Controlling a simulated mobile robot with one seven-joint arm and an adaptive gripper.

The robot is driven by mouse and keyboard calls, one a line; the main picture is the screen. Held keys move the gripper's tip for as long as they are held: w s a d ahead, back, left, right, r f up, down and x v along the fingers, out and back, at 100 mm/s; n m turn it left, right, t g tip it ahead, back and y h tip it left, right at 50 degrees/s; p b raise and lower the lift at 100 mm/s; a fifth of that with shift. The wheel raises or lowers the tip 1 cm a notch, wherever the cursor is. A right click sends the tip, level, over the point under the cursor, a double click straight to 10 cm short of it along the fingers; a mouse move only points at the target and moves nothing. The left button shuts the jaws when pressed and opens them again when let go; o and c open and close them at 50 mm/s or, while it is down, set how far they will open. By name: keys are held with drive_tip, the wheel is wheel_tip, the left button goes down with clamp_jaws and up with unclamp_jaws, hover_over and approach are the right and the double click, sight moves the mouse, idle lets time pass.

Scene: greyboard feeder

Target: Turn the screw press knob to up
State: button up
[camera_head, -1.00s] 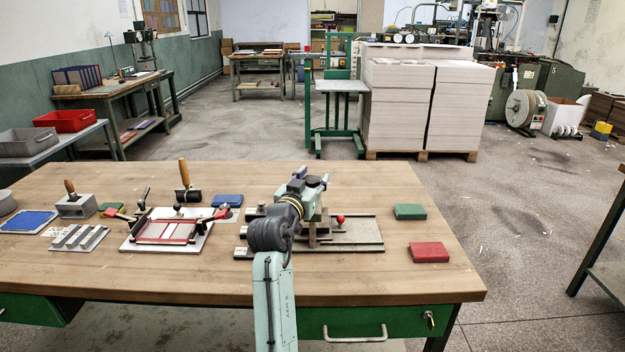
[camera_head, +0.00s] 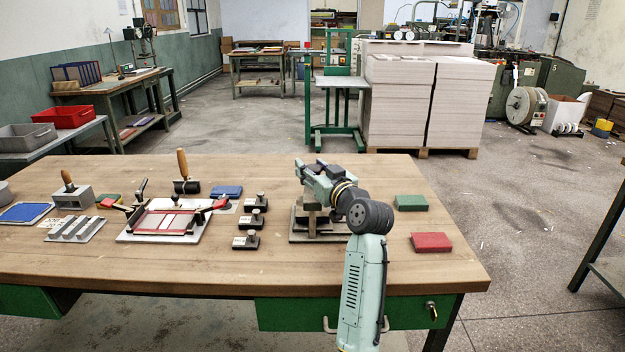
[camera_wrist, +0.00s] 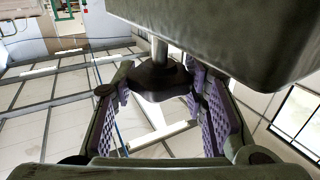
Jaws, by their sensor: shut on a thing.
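The screw press (camera_head: 301,238) stands at the right of the middle of the bench, largely covered by my arm in the head view. In the wrist view its dark round knob (camera_wrist: 157,80) sits on a bright metal shaft, beside a large grey-green block (camera_wrist: 220,30). My gripper (camera_wrist: 165,100) has its two purple-padded fingers on either side of the knob and is shut on it. In the head view my gripper is at the press, and its fingertips and the knob cannot be made out. The knob's setting cannot be read.
Further left is a red-framed jig (camera_head: 165,224). A green block (camera_head: 410,203) and a red block (camera_head: 431,242) lie to the right. Bare bench lies in front.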

sight(312, 166)
drive_tip(key=n+g+y+b, duration=0.1)
drive_tip(key=y, duration=0.1)
drive_tip(key=n+g+y+b, duration=0.1)
drive_tip(key=n+b, duration=0.1)
drive_tip(key=shift+d+f+g+y, duration=0.1)
drive_tip(key=shift+f+g+y, duration=0.1)
drive_tip(key=shift+g+y, duration=0.15)
drive_tip(key=n+g+y, duration=0.1)
drive_tip(key=n+g+y+b, duration=0.1)
drive_tip(key=g, duration=0.1)
drive_tip(key=n+g+y, duration=0.1)
drive_tip(key=shift+r+n+y, duration=0.3)
drive_tip(key=shift+y, duration=0.05)
drive_tip(key=shift+n+g+y+p, duration=0.55)
drive_tip(key=shift+n+g+y, duration=0.35)
drive_tip(key=shift+n+g, duration=1.15)
drive_tip(key=shift+m+g, duration=0.35)
drive_tip(key=shift+g, duration=0.25)
drive_tip(key=shift+a+f+n+g+p, duration=0.2)
drive_tip(key=shift+n+g+p, duration=0.2)
drive_tip(key=shift+g, duration=0.2)
drive_tip(key=o, duration=1.2)
drive_tip(key=shift+r, duration=0.1)
wheel_tip(312, 166, up, 10)
